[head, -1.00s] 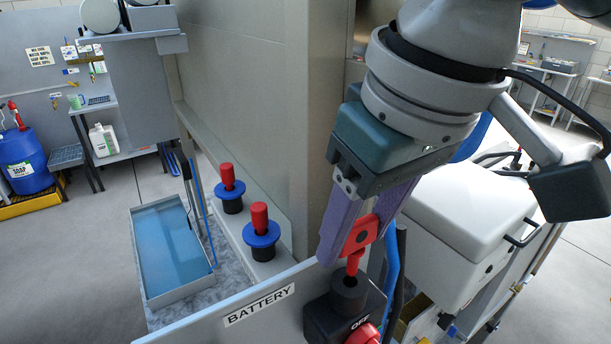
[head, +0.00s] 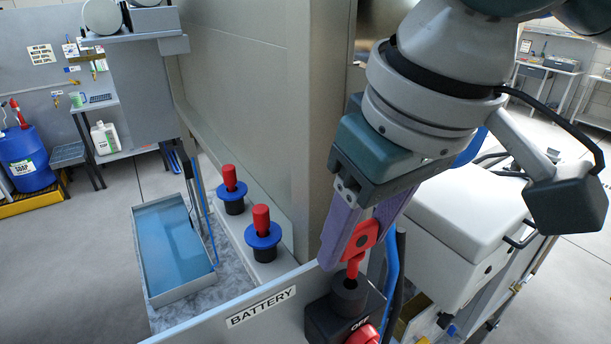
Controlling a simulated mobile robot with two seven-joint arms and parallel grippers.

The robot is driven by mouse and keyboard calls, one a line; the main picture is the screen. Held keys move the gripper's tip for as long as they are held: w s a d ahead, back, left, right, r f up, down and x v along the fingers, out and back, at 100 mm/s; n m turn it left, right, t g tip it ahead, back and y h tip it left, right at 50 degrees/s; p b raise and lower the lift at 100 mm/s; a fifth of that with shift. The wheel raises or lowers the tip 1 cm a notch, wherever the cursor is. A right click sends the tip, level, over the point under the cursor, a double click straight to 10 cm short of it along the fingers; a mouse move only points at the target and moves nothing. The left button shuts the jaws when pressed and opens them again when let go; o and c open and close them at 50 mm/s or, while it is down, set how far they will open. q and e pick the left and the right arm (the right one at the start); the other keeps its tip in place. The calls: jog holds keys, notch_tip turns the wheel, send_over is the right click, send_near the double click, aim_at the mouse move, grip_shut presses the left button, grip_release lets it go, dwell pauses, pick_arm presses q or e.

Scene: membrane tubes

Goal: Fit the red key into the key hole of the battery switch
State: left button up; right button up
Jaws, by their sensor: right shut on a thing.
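My right gripper (head: 352,240) is shut on the red key (head: 362,236), with its purple fingers around the key's head. The key points down, a little tilted. Its tip is at the top of the dark round key hole collar (head: 349,293) of the battery switch (head: 322,318). I cannot tell how far the tip is inside the hole. The switch has an "OFF" mark and a red knob (head: 364,335) at the lower edge of the view. The "BATTERY" label (head: 261,306) is on the grey panel to the left. My left gripper is not in view.
Two red handles with blue collars (head: 263,236) stand on a ledge left of the switch. A tray of blue liquid (head: 146,270) lies further left. A tall grey cabinet wall (head: 270,110) rises behind. A white box (head: 470,215) and blue and black hoses (head: 391,270) are close on the right.

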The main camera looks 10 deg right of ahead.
aim_at(360, 254)
jog(key=shift+r, duration=0.1)
jog(key=shift+p, duration=0.5)
jog(key=shift+f, duration=0.45)
jog(key=shift+f+b, duration=0.9)
jog(key=shift+f, duration=0.75)
jog(key=o, duration=1.4)
